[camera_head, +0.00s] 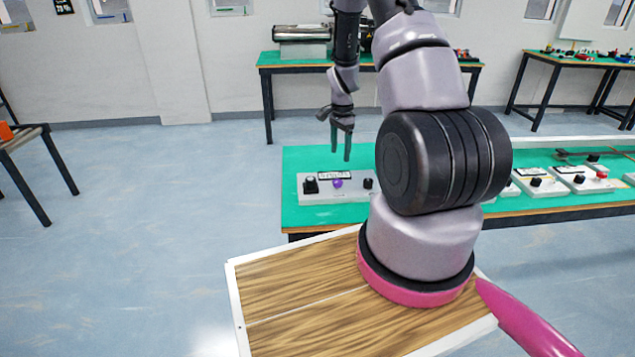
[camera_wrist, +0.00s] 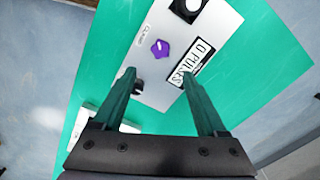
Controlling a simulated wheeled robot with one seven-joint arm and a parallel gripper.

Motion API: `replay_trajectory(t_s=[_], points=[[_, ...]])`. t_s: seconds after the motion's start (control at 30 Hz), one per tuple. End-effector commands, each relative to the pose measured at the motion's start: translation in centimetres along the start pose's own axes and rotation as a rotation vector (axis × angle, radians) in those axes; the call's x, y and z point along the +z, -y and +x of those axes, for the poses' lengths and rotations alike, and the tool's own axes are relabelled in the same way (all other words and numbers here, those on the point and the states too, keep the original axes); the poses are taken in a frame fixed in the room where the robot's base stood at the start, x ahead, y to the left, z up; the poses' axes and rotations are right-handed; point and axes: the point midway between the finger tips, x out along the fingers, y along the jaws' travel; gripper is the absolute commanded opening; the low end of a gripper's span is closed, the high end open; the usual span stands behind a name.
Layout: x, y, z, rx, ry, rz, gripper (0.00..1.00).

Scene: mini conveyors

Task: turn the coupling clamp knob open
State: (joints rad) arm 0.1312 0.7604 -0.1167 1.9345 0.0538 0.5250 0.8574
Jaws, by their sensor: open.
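A light grey control panel (camera_head: 325,198) lies on the green table and carries a purple knob (camera_head: 337,183). The purple knob also shows in the wrist view (camera_wrist: 160,48), with small lettering beside it that I cannot read surely. It is the likely coupling clamp knob. My gripper (camera_head: 340,155) hangs above the panel, fingers pointing down. In the wrist view my gripper (camera_wrist: 158,73) is open and empty; the purple knob shows beyond the fingertips, between their lines. I see no contact with it.
Black knobs (camera_head: 311,185) (camera_head: 368,183) flank the purple one; in the wrist view one is partly behind the left finger. A label plate (camera_wrist: 190,62) is near the right finger. More panels (camera_head: 540,186) stand to the right on the green table (camera_head: 300,160), partly hidden by my arm.

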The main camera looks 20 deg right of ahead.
Motion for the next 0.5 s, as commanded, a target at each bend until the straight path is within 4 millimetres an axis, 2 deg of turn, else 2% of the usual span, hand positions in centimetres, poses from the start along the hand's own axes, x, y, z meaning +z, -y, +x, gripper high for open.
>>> replay_trajectory(t_s=[0.17,0.5], points=[[-0.1,-0.1,1.8,0.007,0.0,0.006,0.75],[0.0,-0.1,8.0,0.007,0.002,0.005,0.75]])
